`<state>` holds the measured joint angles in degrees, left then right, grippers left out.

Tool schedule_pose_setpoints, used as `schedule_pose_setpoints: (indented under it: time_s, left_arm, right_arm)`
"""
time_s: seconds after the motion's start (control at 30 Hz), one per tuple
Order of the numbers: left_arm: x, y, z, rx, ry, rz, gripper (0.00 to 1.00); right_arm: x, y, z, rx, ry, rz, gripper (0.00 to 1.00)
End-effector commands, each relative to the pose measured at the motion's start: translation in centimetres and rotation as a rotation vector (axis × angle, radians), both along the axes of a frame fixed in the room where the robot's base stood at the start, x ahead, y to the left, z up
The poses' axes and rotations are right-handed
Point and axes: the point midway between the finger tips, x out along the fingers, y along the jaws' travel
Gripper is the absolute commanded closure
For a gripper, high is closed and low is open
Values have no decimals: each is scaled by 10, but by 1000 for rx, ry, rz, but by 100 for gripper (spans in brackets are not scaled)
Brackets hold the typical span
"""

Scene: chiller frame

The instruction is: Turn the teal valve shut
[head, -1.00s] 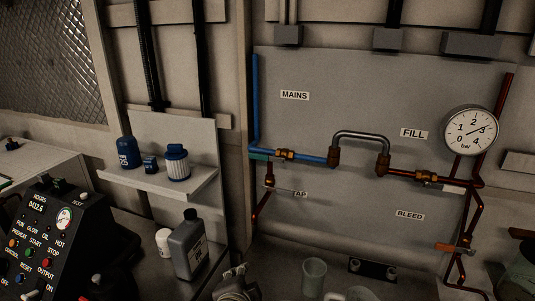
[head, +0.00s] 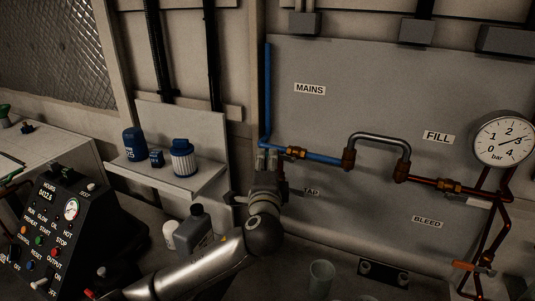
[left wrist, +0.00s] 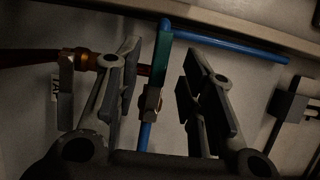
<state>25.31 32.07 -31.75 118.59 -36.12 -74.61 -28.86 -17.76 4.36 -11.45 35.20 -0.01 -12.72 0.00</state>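The teal valve lever (left wrist: 162,58) shows in the left wrist view, lying along the blue pipe (left wrist: 228,42) and joined to a brass valve body (left wrist: 151,102). My left gripper (left wrist: 160,78) is open, with one finger on each side of the lever; I see a gap on both sides. In the head view my left gripper (head: 267,160) is at the MAINS line, just left of the brass valve body (head: 296,152), and hides the lever. My right gripper is not in view.
A shelf (head: 175,185) with blue containers and a grey bottle (head: 196,230) stand left of my arm. A pressure gauge (head: 505,138) hangs at the right.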

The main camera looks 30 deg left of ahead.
Motion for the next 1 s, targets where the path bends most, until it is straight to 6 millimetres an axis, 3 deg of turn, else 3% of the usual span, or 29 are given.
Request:
schedule_pose_setpoints:
  time_s: [0.2, 0.57, 0.87, 1.0]
  left_arm:
    - [22, 11, 1, -1, 0, 1, 63]
    - [27, 13, 0, -2, -1, 0, 63]
    - [27, 13, 0, -2, -1, 0, 99]
    - [26, 13, 0, -2, 0, 0, 100]
  right_arm:
    - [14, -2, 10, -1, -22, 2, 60]
    - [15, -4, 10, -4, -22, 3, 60]
    - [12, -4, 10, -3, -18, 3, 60]
    - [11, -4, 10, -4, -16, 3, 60]
